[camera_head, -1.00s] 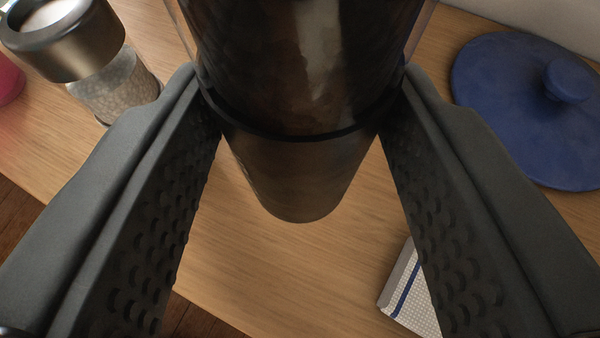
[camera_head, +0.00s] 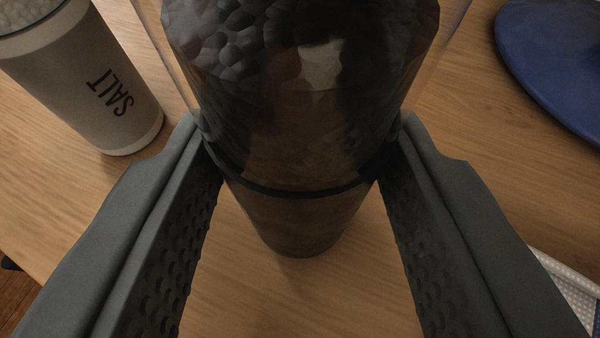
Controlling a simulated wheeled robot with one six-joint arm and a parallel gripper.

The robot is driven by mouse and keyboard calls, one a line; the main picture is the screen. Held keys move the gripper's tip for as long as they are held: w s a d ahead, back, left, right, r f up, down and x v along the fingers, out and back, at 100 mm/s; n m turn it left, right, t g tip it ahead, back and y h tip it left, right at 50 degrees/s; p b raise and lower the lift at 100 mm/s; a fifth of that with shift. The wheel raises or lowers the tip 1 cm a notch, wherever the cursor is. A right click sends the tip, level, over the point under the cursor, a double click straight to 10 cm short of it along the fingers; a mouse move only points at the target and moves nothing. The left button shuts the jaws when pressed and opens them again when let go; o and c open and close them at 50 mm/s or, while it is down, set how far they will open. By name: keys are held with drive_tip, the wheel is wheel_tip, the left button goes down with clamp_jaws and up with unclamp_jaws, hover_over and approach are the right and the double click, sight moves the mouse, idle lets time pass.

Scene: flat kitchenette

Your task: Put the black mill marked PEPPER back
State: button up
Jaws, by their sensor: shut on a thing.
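A dark mill (camera_head: 300,130) with a lumpy black fill behind a clear wall and a black ring stands between the fingers of my gripper (camera_head: 303,140). The gripper is shut on its sides. The mill tapers downward over the wooden counter. I cannot tell whether its base touches the wood. No lettering shows on the side facing me, so the word PEPPER is not visible. A pale mill marked SALT (camera_head: 95,90) stands to the left, apart from the left finger; its lettering is upside down in the picture.
The wooden counter (camera_head: 240,290) is bare below and around the held mill. A blue round lid (camera_head: 560,60) lies at the upper right. A white and blue cloth (camera_head: 570,285) shows at the lower right, partly behind the right finger. The counter's edge runs at the lower left.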

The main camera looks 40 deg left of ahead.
drive_tip(key=o, duration=1.4)
drive_tip(key=shift+f, duration=0.1)
drive_tip(key=shift+c, duration=0.2)
drive_tip(key=shift+s+d+r, duration=0.1)
drive_tip(key=shift+r, duration=0.1)
drive_tip(key=v, duration=1.1)
drive_tip(key=shift+s+d+r, duration=0.15)
drive_tip(key=shift+s+d, duration=0.05)
drive_tip(key=shift+s, duration=0.1)
